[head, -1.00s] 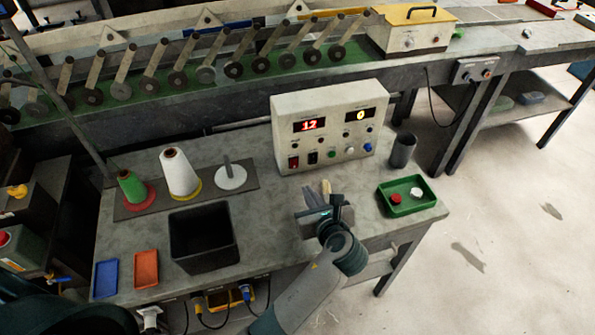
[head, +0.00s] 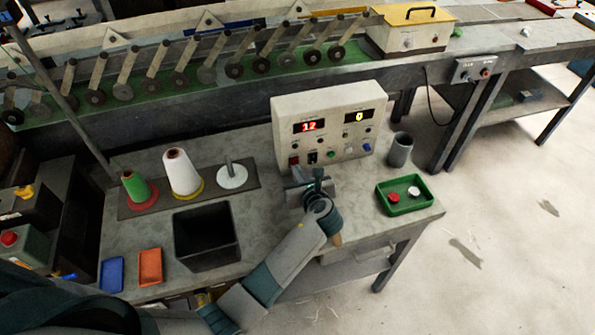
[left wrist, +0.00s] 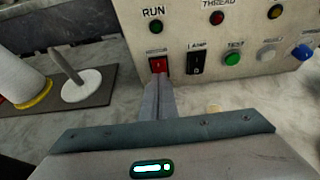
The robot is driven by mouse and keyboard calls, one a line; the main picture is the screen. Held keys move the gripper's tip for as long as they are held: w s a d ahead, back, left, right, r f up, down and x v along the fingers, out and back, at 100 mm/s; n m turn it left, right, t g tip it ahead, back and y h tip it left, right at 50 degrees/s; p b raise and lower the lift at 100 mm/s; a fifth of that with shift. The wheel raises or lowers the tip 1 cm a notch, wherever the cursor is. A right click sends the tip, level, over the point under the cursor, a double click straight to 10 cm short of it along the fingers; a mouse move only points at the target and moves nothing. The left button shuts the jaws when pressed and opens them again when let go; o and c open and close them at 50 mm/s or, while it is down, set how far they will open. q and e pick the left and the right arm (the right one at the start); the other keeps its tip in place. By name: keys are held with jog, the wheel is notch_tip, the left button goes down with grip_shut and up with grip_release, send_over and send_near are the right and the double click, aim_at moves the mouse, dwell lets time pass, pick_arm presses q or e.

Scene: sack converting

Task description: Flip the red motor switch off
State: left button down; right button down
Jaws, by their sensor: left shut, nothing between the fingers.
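The red motor switch (head: 294,160) is at the lower left of the control box's front. In the left wrist view the red rocker (left wrist: 158,65) sits in a black frame, with a small pale mark on its face. My left gripper (head: 297,174) is shut and empty, just in front of the box below the switch. In the left wrist view its fingertips (left wrist: 157,80) overlap the switch's lower edge; I cannot tell whether they touch it. My right gripper is out of view.
A black lamp switch (left wrist: 196,64) and a green test button (left wrist: 233,58) sit right of the red switch. A grey cup (head: 400,150) and green tray (head: 405,208) stand to the right. A black bin (head: 206,238) and thread cones (head: 182,173) stand to the left.

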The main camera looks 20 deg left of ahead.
pick_arm(q)
jog(key=shift+a+f+b, duration=0.1)
jog(key=shift+f+b, duration=0.2)
jog(key=shift+b, duration=0.2)
jog(key=shift+w+a+f+t+y+b, duration=0.15)
jog(key=shift+t+y+b, duration=0.25)
jog(key=shift+t+b, duration=0.25)
jog(key=shift+r+p, duration=0.4)
jog(key=shift+p, duration=0.1)
jog(key=shift+f, duration=0.25)
